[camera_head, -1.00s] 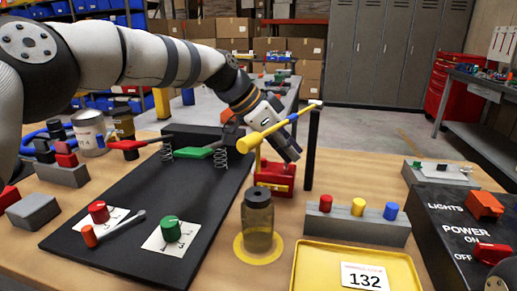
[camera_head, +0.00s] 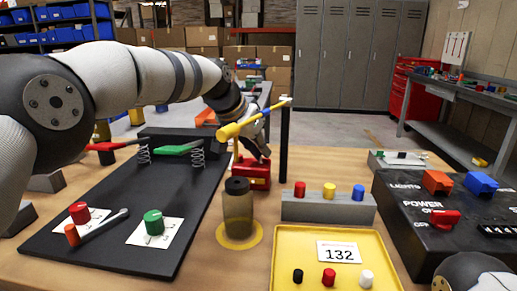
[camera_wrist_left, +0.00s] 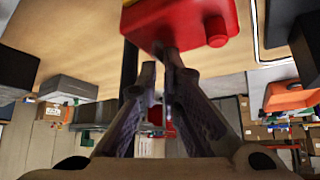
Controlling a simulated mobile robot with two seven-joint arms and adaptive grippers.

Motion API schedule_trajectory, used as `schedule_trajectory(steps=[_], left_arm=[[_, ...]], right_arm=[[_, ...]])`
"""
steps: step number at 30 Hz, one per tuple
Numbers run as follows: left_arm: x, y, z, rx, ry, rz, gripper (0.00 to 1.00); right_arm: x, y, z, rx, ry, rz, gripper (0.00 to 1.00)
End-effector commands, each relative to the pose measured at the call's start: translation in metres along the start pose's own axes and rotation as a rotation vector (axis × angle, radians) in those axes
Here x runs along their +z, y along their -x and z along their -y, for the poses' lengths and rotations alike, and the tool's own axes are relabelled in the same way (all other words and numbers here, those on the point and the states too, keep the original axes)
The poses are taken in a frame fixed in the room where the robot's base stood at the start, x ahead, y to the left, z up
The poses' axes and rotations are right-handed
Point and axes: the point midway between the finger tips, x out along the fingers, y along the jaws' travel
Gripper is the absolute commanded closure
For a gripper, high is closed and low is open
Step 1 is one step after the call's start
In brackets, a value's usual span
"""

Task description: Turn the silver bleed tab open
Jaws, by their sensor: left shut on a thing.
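A red jack-like unit (camera_head: 254,174) stands on the wooden table behind the jar, with a yellow bar (camera_head: 236,129) running above it. My left gripper (camera_head: 261,152) reaches down behind the bar to the unit's upper right side. In the left wrist view the red unit (camera_wrist_left: 178,20) fills the top. The fingertips of my left gripper (camera_wrist_left: 167,64) are close together just under it, shut on a small part there. That part looks to be the silver bleed tab, mostly hidden between the fingers, so its angle cannot be told.
A dark post (camera_head: 284,140) stands just right of the red unit. A brown jar (camera_head: 238,207) stands in front. A grey block with coloured buttons (camera_head: 328,208), a yellow tray (camera_head: 283,263) and a black switch panel (camera_head: 425,240) lie to the right.

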Motion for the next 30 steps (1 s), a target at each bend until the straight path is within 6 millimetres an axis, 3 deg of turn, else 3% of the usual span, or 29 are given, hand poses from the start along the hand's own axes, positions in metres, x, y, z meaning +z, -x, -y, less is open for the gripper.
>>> schedule_trajectory(steps=[26, 30], left_arm=[[-0.0046, 0.003, -0.0031, 0.004, -0.001, -0.01, 1.0], [-0.0038, 0.0074, -0.0052, 0.004, -0.002, -0.01, 1.0]], right_arm=[[-0.0004, 0.001, -0.0001, 0.0, 0.0, -0.002, 0.64], [-0.0032, 0.0081, 0.0, -0.001, 0.0, -0.019, 0.64]])
